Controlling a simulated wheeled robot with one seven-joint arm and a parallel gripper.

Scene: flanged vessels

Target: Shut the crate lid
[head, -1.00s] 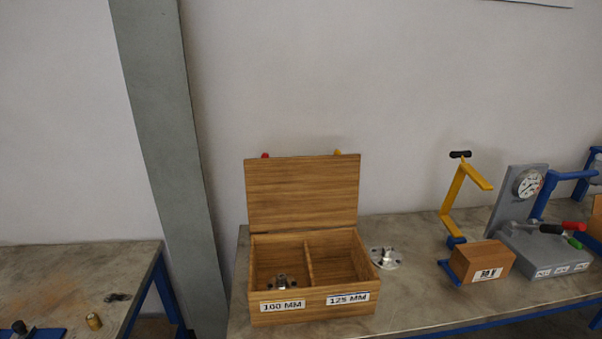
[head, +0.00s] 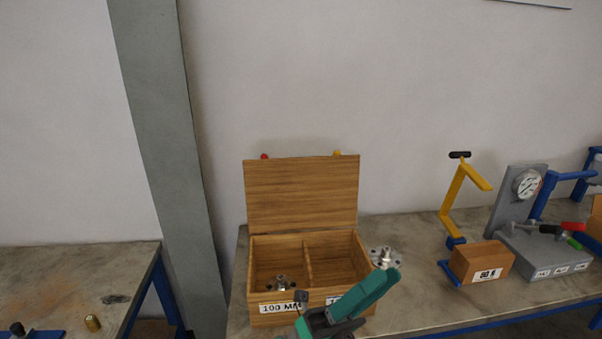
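The wooden crate (head: 257,276) stands on the right-hand bench. Its lid (head: 300,193) is open, standing upright at the back edge. A divider splits the crate in two. A metal flange (head: 281,284) sits in the left compartment, above the 100 MM label; the visible part of the right compartment looks empty. My gripper (head: 325,321), green and dark, is in front of the crate at the bottom of the head view and covers most of the right label. It appears apart from the lid. Its fingers are not clear enough to tell open from shut.
Another metal flange (head: 385,257) lies on the bench (head: 412,290) just right of the crate. Further right are a brown labelled block (head: 482,263), a yellow bracket (head: 453,202) and a grey gauge stand (head: 517,205). A grey post (head: 165,150) rises left of the crate.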

